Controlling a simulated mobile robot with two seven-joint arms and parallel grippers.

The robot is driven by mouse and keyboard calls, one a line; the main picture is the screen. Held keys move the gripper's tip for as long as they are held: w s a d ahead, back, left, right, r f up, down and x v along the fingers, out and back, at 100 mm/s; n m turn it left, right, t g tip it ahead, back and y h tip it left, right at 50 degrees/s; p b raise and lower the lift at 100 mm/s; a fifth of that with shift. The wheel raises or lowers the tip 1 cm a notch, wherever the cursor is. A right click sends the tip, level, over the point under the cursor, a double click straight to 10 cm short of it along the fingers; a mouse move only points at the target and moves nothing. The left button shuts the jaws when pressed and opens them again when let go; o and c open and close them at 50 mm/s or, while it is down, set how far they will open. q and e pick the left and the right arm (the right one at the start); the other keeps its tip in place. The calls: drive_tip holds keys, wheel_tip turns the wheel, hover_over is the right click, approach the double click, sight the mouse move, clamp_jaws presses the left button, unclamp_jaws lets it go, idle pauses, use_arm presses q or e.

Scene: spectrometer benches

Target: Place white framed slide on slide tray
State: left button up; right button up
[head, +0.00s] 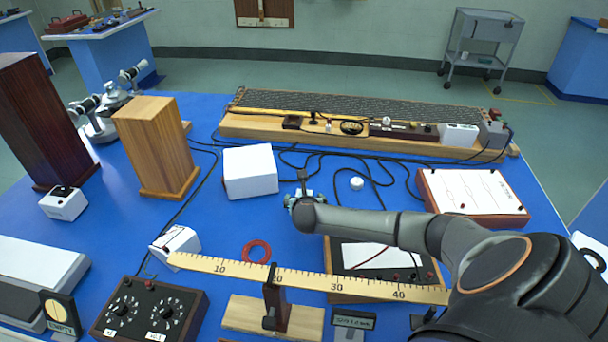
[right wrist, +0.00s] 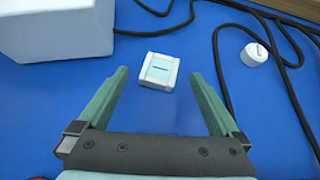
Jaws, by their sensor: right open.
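The white framed slide (right wrist: 160,70) lies flat on the blue bench in the right wrist view, a small white square with a pale blue centre and a dark line. My right gripper (right wrist: 158,92) is open, its two green fingers spread on either side below the slide, with nothing between them. In the head view my right gripper (head: 304,194) is low over the middle of the bench and largely hidden by its own wrist. I cannot pick out the slide tray with certainty. My left gripper is not in view.
A white box (head: 250,171) stands left of my right gripper. A small white round piece (head: 357,183) and black cables lie to the right. A long ruler (head: 310,280) on a wooden stand crosses the near side. A wooden block (head: 156,147) stands farther left.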

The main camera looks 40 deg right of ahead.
drive_tip(key=shift+x, duration=1.55)
drive_tip(key=shift+s, duration=0.1)
drive_tip(key=shift+c, duration=0.2)
clamp_jaws()
